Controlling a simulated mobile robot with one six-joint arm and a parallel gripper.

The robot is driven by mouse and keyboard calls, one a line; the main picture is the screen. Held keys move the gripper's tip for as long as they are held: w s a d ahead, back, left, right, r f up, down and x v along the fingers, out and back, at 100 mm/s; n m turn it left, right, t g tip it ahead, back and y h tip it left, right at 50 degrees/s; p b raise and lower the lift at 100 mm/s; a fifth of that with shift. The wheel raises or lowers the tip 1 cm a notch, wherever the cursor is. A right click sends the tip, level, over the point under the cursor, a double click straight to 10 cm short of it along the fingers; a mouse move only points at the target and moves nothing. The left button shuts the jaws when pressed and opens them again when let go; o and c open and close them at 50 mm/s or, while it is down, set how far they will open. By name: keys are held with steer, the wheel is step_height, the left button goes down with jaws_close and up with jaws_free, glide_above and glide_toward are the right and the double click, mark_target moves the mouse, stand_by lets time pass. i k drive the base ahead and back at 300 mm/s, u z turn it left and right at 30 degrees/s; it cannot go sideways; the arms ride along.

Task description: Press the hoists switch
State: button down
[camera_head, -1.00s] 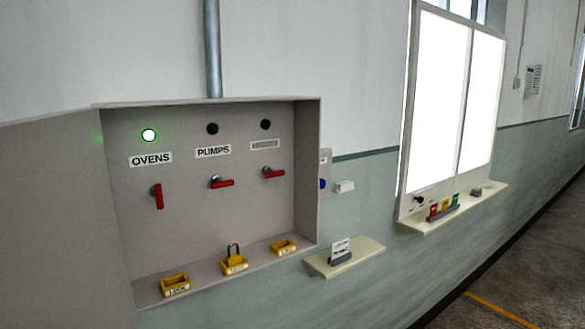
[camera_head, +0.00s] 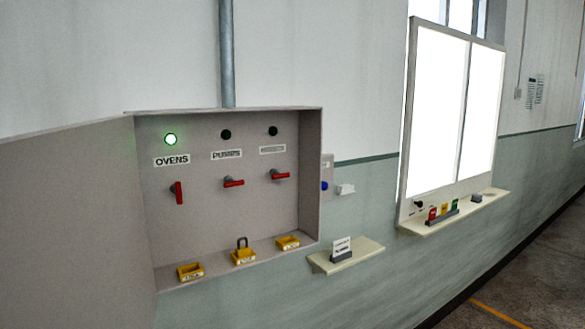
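A grey open switch cabinet (camera_head: 216,112) hangs on the wall at the left. It holds three red-handled switches in a row. The left one, labelled OVENS (camera_head: 178,192), has its handle upright and a lit green lamp (camera_head: 170,139) above it. The middle one, labelled PUMPS (camera_head: 233,182), has its handle sideways and a dark lamp. The right switch (camera_head: 280,175) also has its handle sideways, under a dark lamp (camera_head: 273,131); its label (camera_head: 272,149) is too blurred to read. No switch label legibly says hoists. My gripper is not in view.
Yellow lock holders stand on the cabinet's bottom ledge, the middle one (camera_head: 243,256) with a padlock. The open cabinet door (camera_head: 65,220) juts out at the left. A small shelf (camera_head: 346,257) and a lightbox (camera_head: 436,110) with a ledge are to the right. Floor shows lower right.

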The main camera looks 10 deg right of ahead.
mark_target(281, 176)
steer(key=z, duration=0.55)
steer(key=i, duration=0.7)
steer(key=z, duration=0.45)
steer(key=k, duration=0.15)
steer(key=u, duration=3)
